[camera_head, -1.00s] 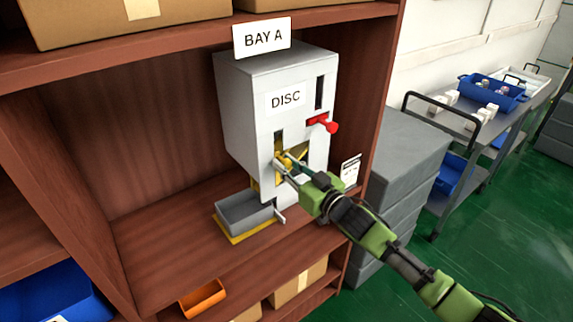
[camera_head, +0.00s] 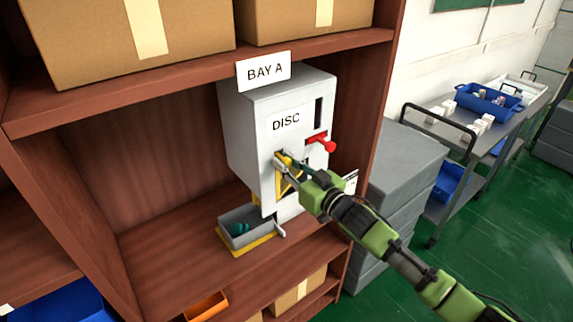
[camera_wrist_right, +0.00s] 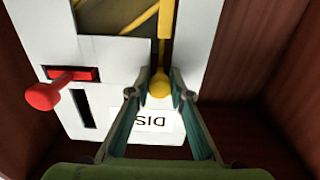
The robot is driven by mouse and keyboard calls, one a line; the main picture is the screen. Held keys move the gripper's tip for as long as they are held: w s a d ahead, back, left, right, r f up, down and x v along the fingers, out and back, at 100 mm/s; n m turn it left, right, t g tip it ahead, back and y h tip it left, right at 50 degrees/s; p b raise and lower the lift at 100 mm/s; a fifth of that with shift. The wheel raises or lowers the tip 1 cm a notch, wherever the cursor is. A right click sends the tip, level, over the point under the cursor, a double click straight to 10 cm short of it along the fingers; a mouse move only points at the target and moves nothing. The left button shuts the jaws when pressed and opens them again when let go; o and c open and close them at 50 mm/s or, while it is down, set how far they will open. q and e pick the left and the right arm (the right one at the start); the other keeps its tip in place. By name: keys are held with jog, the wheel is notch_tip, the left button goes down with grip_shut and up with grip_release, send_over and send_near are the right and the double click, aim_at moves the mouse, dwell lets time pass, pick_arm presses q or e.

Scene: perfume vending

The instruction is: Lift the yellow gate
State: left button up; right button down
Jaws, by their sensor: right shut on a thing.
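The yellow gate (camera_head: 289,184) is on the front of the white DISC dispenser (camera_head: 251,135). Its stem and round knob (camera_wrist_right: 160,86) also show in the right wrist view. My right gripper (camera_head: 283,161) is shut on the gate's knob, with one finger on either side of it. The gate stands raised in its opening. A dark teal item (camera_head: 240,228) lies in the grey tray (camera_head: 262,218) under the dispenser. The fingers and wrist hide part of the gate in the head view. My left gripper is out of view.
A red lever (camera_head: 325,143) sticks out of the dispenser, up and right of my gripper. The brown shelf (camera_head: 165,255) surrounds the dispenser, with a BAY A sign (camera_head: 263,71) above. Grey stacked crates (camera_head: 385,165) stand to the right. Bare shelf lies left of the tray.

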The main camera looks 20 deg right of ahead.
jog(key=c, duration=1.8)
grip_release()
jog(key=shift+s, duration=0.1)
jog(key=v, duration=1.1)
jog(key=shift+s+d, duration=0.15)
jog(key=shift+s, duration=0.25)
